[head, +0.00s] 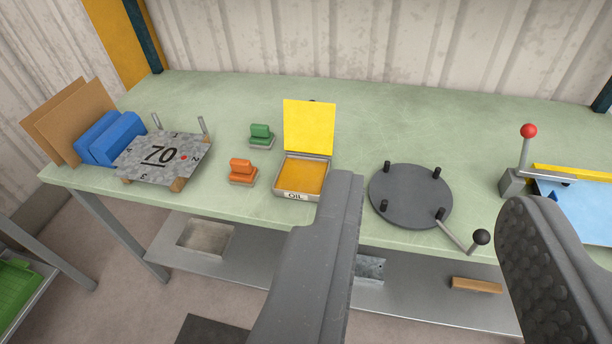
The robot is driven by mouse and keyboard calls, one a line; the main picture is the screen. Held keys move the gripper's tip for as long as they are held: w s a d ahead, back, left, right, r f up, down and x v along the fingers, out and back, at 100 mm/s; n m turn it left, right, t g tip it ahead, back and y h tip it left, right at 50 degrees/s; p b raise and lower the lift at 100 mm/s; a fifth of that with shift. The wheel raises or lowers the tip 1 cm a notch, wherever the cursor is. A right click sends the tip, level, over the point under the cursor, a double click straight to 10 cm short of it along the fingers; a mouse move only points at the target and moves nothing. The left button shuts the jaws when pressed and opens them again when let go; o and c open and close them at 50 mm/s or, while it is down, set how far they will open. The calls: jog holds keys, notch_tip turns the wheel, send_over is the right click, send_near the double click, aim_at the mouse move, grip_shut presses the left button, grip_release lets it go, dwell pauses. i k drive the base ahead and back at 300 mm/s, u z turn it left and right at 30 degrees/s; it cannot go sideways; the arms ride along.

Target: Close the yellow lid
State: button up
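The yellow lid (309,126) stands open and upright at the back edge of a small metal box. The gripper does not appear to touch the lid.
An orange stamp (242,171) and a green stamp (261,136) stand left of the box. A round turntable (408,197) with pegs and a crank is to the right. The bench (220,95) behind the lid is clear.

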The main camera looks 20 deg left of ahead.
aim_at(309, 125)
jog(key=k, duration=0.55)
jog(key=z, duration=0.4)
jog(key=i, duration=1.55)
jog(key=u, duration=0.45)
